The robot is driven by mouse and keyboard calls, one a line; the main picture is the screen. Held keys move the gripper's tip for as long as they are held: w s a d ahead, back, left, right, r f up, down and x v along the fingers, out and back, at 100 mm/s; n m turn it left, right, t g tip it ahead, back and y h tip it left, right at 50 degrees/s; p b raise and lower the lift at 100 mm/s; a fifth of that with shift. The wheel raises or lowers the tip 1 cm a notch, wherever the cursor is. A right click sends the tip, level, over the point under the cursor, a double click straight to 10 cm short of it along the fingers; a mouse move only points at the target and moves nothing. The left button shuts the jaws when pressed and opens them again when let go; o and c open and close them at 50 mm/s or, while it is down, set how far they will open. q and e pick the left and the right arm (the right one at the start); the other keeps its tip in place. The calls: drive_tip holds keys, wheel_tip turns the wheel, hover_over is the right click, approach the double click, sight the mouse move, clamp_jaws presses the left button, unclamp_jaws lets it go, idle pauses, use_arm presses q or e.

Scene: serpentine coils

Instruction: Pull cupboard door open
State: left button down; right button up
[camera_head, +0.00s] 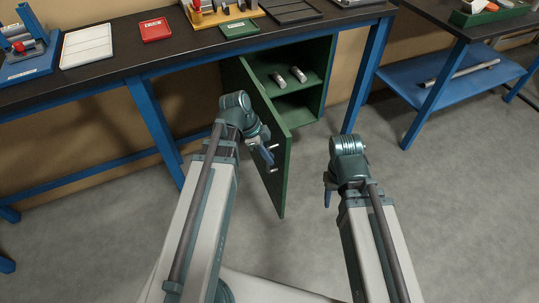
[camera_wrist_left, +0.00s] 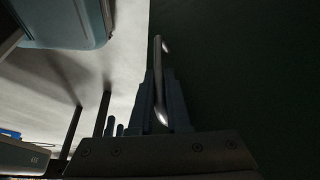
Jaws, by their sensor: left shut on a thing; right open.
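The green cupboard (camera_head: 319,95) hangs under the dark workbench, and its green door (camera_head: 279,172) stands wide open, swung out towards me. My left gripper (camera_head: 268,155) is at the outer face of the door and is shut on the door's metal handle (camera_head: 273,170). In the left wrist view the handle (camera_wrist_left: 158,75) runs between the fingers (camera_wrist_left: 160,100), with the dark door face to the right. My right gripper (camera_head: 327,190) is open and empty, in the air to the right of the door; its fingers are partly hidden by the wrist.
Two metal cylinders (camera_head: 288,76) lie on the cupboard's inner shelf. Trays and tools stand on the workbench (camera_head: 110,75). A blue bench leg (camera_head: 368,75) is right of the cupboard. A second bench with a blue lower shelf (camera_head: 450,83) stands at right. The grey floor (camera_head: 460,200) there is clear.

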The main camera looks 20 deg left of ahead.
use_arm(q)
drive_tip(key=c, duration=0.9)
unclamp_jaws()
drive_tip(key=shift+r, duration=0.1)
drive_tip(key=shift+p+v, duration=6.4)
drive_tip(key=shift+v, duration=0.45)
drive_tip(key=shift+s+d, duration=0.1)
drive_tip(key=shift+s+d+r+n+g+y+p, duration=0.15)
drive_tip(key=shift+s+d+n+y+p, duration=0.3)
drive_tip(key=shift+s+d+n+y, duration=1.3)
drive_tip(key=shift+s+d+r+n+g+y+p, duration=0.35)
drive_tip(key=shift+s+d+n, duration=0.45)
drive_tip(key=shift+d+n, duration=2.1)
drive_tip(key=shift+s+d+n+y+p, duration=0.5)
drive_tip(key=shift+s+d+n+y, duration=0.6)
drive_tip(key=shift+d, duration=2.2)
